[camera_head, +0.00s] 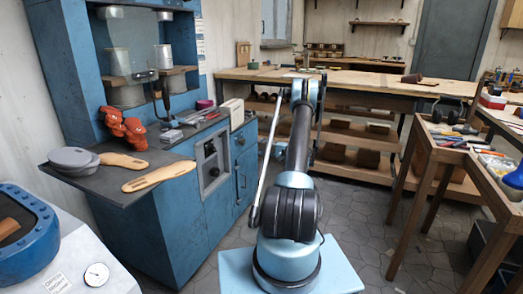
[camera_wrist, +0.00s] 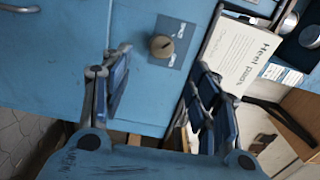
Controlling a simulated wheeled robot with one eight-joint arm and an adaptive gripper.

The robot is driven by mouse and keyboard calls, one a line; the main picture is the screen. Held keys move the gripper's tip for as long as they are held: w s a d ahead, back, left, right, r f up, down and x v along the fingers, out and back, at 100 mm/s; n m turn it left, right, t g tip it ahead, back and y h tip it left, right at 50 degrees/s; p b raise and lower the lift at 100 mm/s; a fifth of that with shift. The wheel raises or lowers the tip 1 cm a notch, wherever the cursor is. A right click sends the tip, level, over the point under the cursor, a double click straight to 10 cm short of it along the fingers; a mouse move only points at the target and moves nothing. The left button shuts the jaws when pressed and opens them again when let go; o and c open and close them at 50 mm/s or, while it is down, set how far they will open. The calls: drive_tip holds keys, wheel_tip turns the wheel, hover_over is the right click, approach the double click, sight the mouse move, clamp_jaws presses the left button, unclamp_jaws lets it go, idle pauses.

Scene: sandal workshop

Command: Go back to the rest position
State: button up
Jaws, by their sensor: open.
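My gripper (camera_wrist: 161,75) shows in the wrist view with its two blue-padded fingers spread apart. Nothing is visible between the fingers. Behind them is a blue cabinet front (camera_wrist: 70,45) with a round brass-coloured knob (camera_wrist: 161,46) on a plate. In the head view my arm (camera_head: 299,140) stands up in the middle of the picture, over the tiled floor and to the right of the blue workstation (camera_head: 165,215). The gripper itself cannot be made out there.
A white labelled box (camera_wrist: 238,55) is close to the right finger in the wrist view. Insoles (camera_head: 160,175) and orange forms (camera_head: 122,128) lie on the workstation's shelf. A long bench (camera_head: 350,80) stands behind, and a wooden tool table (camera_head: 425,138) at right. Floor shows between them.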

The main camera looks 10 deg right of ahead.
drive_tip(key=s+a+r+n+g+h, duration=0.1)
drive_tip(key=s+a+r+g+h, duration=0.1)
drive_tip(key=s+a+r, duration=0.45)
drive_tip(key=s+a+r+n+g+h, duration=0.1)
drive_tip(key=a+r+g, duration=0.15)
drive_tip(key=r, duration=0.65)
drive_tip(key=s+a+r+n+g+h, duration=0.1)
drive_tip(key=s+a+r+h, duration=0.2)
drive_tip(key=s, duration=0.6)
drive_tip(key=s+a+r+n+g, duration=0.1)
drive_tip(key=s+a+r, duration=0.3)
drive_tip(key=s, duration=0.4)
drive_tip(key=s+n+g+h, duration=0.15)
drive_tip(key=s+h, duration=0.25)
drive_tip(key=s, duration=1.8)
drive_tip(key=s+d+f+n+h, duration=0.1)
drive_tip(key=s+f, duration=0.3)
drive_tip(key=s, duration=0.5)
drive_tip(key=s+d+f+h, duration=0.3)
drive_tip(key=s+d+f, duration=0.1)
drive_tip(key=s, duration=0.5)
drive_tip(key=shift+d+f+n+h, duration=0.3)
drive_tip(key=shift+d+f+n, duration=0.05)
drive_tip(key=shift+f, duration=0.05)
